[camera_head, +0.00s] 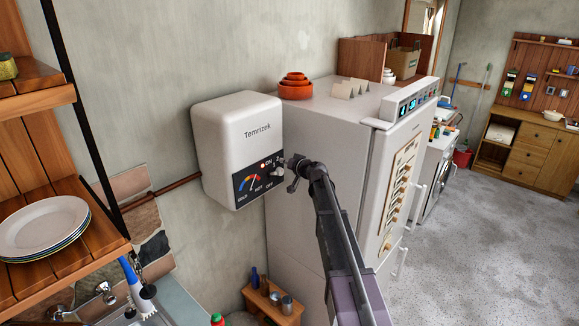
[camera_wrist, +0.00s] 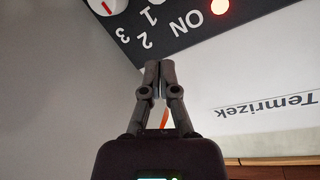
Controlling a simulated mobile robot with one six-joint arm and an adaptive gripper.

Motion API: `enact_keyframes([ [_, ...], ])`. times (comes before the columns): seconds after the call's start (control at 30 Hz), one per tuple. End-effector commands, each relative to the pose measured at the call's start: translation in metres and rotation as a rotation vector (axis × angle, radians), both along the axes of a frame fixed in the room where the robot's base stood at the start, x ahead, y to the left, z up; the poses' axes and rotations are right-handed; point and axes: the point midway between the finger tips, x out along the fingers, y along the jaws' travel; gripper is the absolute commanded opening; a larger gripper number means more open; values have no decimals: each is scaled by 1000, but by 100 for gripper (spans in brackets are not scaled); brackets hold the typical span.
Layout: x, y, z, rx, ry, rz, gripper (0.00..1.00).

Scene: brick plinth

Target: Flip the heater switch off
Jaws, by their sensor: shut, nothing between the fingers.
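The heater (camera_head: 225,125) is a white box marked "Temrizek", fixed to the wall. Its black panel (camera_head: 243,187) carries a coloured gauge, the words ON and OFF and a lit red lamp (camera_head: 263,165). The lamp also glows in the wrist view (camera_wrist: 220,7). The switch is a white knob with a red mark (camera_wrist: 107,6), partly cut off at the wrist view's top left, beside the numbers 1, 2 and 3. My gripper (camera_head: 284,163) is shut and empty at the panel's right end, close to the knob. Its fingertips (camera_wrist: 152,68) look apart from the knob.
A tall white fridge (camera_head: 310,150) stands right of the heater, with orange bowls (camera_head: 295,86) on top. A plate stack (camera_head: 43,228) sits on a wooden shelf at left. A small wooden stand (camera_head: 270,304) is below. Open floor (camera_head: 470,230) lies to the right.

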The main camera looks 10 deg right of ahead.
Motion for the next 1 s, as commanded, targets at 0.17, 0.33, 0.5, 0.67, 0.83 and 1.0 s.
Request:
enact_keyframes([
  [0.17, 28, 12, -7, 1, 0, 1, 0],
  [0.33, 27, 19, -19, 1, 0, 0, 0],
  [0.5, 16, 22, -30, 1, 0, 0, 0],
  [0.67, 11, 24, -36, 1, 0, -2, 0],
  [0.83, 9, 24, -37, 1, 0, -2, 0],
  [1.0, 9, 24, -37, 1, 0, -2, 0],
])
